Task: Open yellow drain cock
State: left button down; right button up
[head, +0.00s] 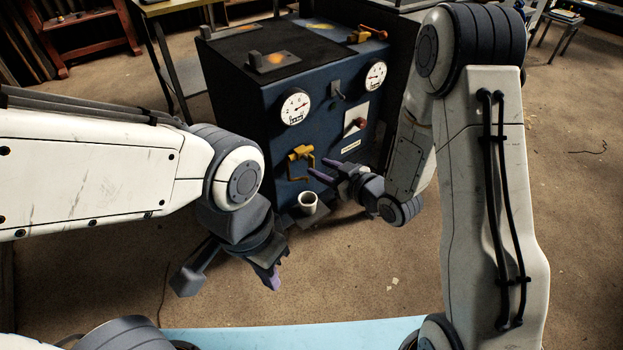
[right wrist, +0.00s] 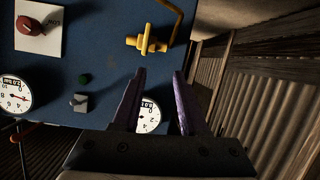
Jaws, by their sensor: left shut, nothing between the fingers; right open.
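The yellow drain cock (head: 300,153) sits on the front of the dark blue cabinet (head: 265,150), above a white cup (head: 308,203). In the right wrist view the cock (right wrist: 148,42) shows at the top, with a bent yellow bar beside it. My right gripper (head: 318,170) is open, just to the right of the cock in the head view. Its two purple fingers (right wrist: 158,76) point toward the cock with nothing between them; no contact shows. My left gripper (head: 272,282) is shut and empty, low in front of the cabinet, away from the cock.
Two round gauges (head: 295,106) (head: 375,75), a toggle switch (head: 337,91) and a red knob (head: 358,125) on a white plate are on the cabinet front. The cup stands on a low ledge. Open floor lies in front.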

aim_at(314, 161)
jog(key=d+f+m+t+y+b, duration=0.1)
jog(key=d+f+t+y+b, duration=0.15)
jog(key=f+b, duration=0.2)
jog(key=shift+m+t+h, duration=0.25)
jog(key=shift+m+t, duration=0.05)
jog(key=shift+t, duration=0.25)
jog(key=x, duration=0.9)
jog(key=shift+w+d+r, duration=0.1)
jog(key=shift+w+r, duration=0.05)
jog(key=shift+w, duration=0.15)
pick_arm(q)
notch_tip(314, 161, down, 7)
jog(key=shift+r, duration=0.1)
pick_arm(e)
grip_shut()
